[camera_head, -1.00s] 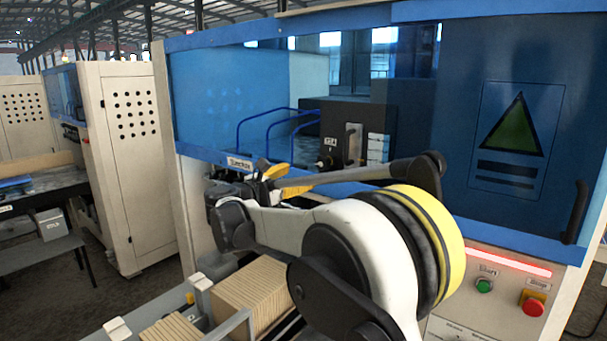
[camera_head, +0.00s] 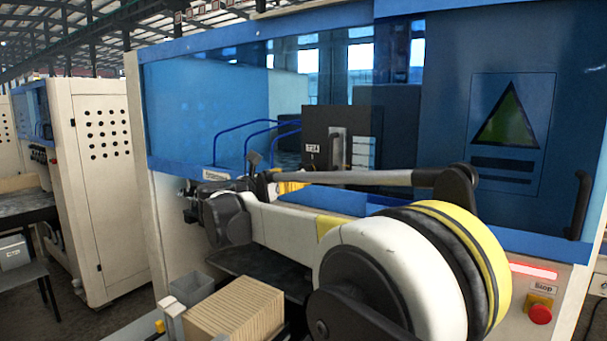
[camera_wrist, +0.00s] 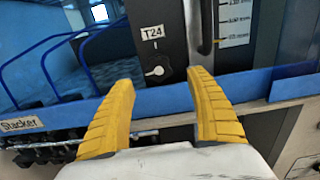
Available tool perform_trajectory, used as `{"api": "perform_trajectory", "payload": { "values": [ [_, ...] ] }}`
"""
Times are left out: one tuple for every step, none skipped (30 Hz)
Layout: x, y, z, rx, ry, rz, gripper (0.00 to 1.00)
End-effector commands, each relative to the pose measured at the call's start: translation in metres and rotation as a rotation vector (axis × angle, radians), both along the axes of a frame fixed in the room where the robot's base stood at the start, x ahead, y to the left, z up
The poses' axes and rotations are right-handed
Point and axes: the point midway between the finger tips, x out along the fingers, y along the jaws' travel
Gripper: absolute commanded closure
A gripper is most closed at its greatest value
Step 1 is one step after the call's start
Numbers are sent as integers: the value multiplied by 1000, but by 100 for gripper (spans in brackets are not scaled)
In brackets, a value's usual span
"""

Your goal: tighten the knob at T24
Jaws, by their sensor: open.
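The knob appears in the gap between the fingertips, with the fingers still short of the panel as far as I can tell. The knob is too small to make out there.
A vertical handle (camera_wrist: 205,25) stands right of the knob. A blue rail (camera_wrist: 255,85) crosses below the panel, and blue bent tubes (camera_wrist: 60,60) are at left. In the head view, stacked brown boards (camera_head: 235,310) and a red stop button (camera_head: 539,308) are in front.

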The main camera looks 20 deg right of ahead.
Motion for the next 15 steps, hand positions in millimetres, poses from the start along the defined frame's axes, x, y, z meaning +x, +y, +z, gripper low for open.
{"api": "perform_trajectory", "payload": {
  "values": [
    [6, -10, 1, 0, 0, -4, 35],
    [9, -16, 1, 0, 0, -4, 35],
    [14, -22, 1, 0, 0, -3, 35],
    [17, -27, 1, 1, -1, -4, 35],
    [19, -31, 1, 1, -1, -4, 35],
    [23, -36, 1, 1, -1, -2, 35],
    [26, -39, 1, 1, -1, -2, 35],
    [28, -43, 1, 1, -1, -2, 35],
    [30, -47, 1, 1, -1, -2, 35],
    [32, -49, 1, 1, -1, -2, 35],
    [33, -50, 1, 1, -1, -1, 35],
    [35, -52, 1, 1, -1, 0, 35],
    [36, -53, 0, 1, -1, 0, 35],
    [36, -54, 0, 1, -1, 0, 35],
    [37, -55, 0, 1, -1, 0, 35]
  ]
}}
